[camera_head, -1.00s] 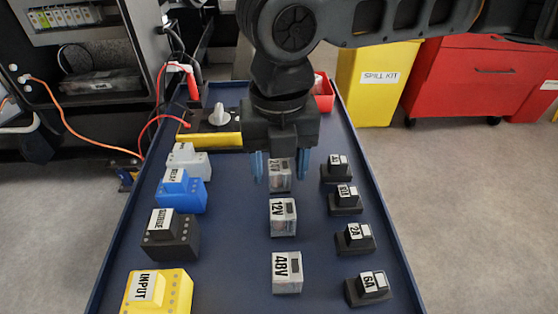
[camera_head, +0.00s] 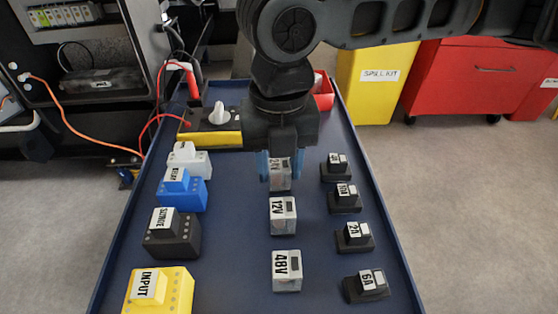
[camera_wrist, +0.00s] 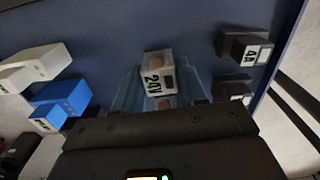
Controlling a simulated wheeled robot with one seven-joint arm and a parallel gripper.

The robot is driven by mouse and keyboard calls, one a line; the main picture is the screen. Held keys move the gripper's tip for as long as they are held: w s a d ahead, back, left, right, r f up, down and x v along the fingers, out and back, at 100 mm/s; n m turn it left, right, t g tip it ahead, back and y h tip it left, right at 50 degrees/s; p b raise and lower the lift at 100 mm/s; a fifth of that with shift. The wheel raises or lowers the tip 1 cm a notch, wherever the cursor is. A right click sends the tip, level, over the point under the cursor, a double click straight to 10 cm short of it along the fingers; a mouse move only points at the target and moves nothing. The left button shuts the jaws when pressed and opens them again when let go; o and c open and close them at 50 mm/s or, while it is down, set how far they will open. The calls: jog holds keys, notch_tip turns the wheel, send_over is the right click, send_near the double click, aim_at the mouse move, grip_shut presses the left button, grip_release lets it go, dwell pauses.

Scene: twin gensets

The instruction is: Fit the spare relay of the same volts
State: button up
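The 24V relay (camera_head: 280,178), a clear-sided block with a white label, is at the far end of the middle row on the blue tray. It also shows in the wrist view (camera_wrist: 157,77). My gripper (camera_head: 280,165) is over it, with blue fingers shut against its two sides. I see no clear lift off the tray. The 12V relay (camera_head: 283,216) and the 48V relay (camera_head: 287,271) stand nearer in the same row. A blue block labelled RELAY (camera_head: 181,190) is in the left row.
The left row also holds a white block (camera_head: 189,160), a black block (camera_head: 173,235) and a yellow INPUT block (camera_head: 158,291). Several black fuse blocks (camera_head: 354,238) line the right. A tester with red leads (camera_head: 214,124) and a red bin (camera_head: 323,94) are at the back.

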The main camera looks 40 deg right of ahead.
aim_at(279, 164)
jog(key=c, duration=0.5)
jog(key=shift+r+p, duration=1.55)
jog(key=shift+p, duration=0.05)
jog(key=shift+c, duration=0.2)
jog(key=shift+r+p, duration=2.25)
jog(key=shift+r, duration=0.2)
